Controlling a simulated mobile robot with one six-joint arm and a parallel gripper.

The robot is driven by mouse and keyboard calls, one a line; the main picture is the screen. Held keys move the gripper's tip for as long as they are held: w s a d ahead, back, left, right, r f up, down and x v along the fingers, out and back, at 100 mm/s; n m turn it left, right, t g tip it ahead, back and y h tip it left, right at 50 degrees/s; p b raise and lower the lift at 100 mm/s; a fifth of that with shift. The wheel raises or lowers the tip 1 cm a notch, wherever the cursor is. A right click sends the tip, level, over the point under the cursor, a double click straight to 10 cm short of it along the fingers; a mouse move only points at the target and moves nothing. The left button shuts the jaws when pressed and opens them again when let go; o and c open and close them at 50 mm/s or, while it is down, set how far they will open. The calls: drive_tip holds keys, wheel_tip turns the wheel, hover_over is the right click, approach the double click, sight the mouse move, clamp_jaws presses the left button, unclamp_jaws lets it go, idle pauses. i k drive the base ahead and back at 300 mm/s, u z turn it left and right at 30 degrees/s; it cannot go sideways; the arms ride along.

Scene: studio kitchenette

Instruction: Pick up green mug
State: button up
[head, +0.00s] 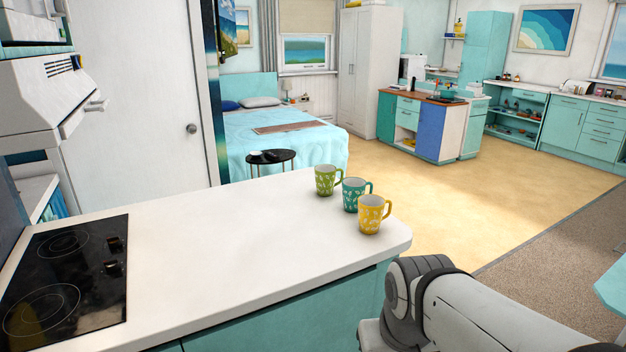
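A light green mug (325,181) with a pale pattern stands upright on the white counter (230,243), near its far edge. A teal mug (353,194) stands just to its right and a little nearer. A yellow mug (371,214) stands nearest, by the counter's right corner. All three handles point right. The teal mug partly covers the green mug's handle side. My arm shows at the bottom right, past the counter's edge and well apart from the mugs. My gripper is not in view.
A black cooktop (66,278) is set in the counter's left end. The counter between cooktop and mugs is bare. A small black round table (265,158) and a bed (277,135) stand beyond. Open floor (470,192) lies to the right.

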sight(325, 174)
drive_tip(key=z, duration=1.4)
drive_tip(key=i, duration=4.15)
drive_tip(key=u, duration=3)
